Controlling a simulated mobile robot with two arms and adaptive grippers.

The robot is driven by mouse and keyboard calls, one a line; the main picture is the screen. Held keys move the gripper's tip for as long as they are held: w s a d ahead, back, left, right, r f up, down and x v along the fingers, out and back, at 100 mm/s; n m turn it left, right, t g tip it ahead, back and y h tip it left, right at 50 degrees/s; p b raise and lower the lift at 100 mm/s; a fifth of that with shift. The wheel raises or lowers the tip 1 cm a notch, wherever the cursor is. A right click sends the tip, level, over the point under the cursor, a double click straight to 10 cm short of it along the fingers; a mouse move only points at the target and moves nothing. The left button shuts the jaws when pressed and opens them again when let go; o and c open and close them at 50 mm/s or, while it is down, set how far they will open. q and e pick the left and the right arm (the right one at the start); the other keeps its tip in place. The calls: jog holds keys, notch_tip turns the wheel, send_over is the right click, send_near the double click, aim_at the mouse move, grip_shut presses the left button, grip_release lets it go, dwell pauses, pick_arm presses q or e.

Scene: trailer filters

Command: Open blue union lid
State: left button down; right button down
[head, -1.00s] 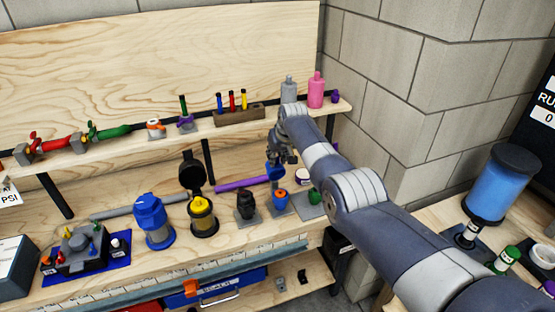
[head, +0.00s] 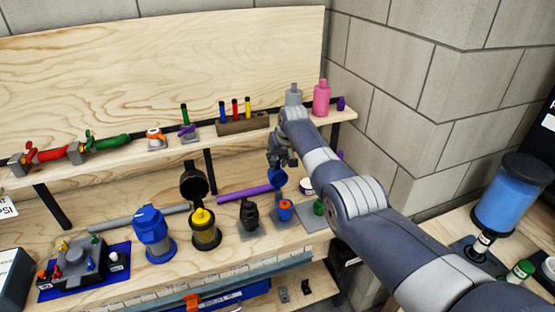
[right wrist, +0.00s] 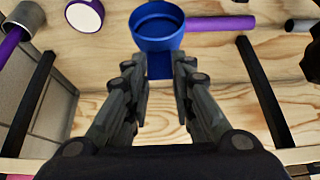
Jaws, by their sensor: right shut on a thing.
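The blue union lid (head: 279,179) is a round blue cap, raised above the small blue and orange union body (head: 284,210) on the bench. My right gripper (head: 281,161) reaches down from above and is shut on the lid's blue tab. In the right wrist view the tab (right wrist: 160,66) sits between the fingertips, and the lid's round hollow cup (right wrist: 158,28) shows beyond them. The union body is not seen in the right wrist view. Whether a hinge still joins lid and body cannot be made out. My left gripper is not in view.
Left of the union stand a black fitting (head: 249,213), a yellow-topped filter with a raised black lid (head: 193,182) and a blue filter housing (head: 152,230). A purple tube (head: 247,193) lies behind. A shelf (head: 205,133) with bottles runs above the gripper.

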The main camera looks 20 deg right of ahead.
jog(key=shift+w+r, duration=0.3)
jog(key=shift+r, duration=0.2)
jog(key=c, duration=1.4)
grip_release()
jog(key=shift+o, duration=0.2)
jog(key=shift+s+f, duration=0.15)
jog(key=v, duration=1.2)
jog(key=shift+s+f, duration=0.1)
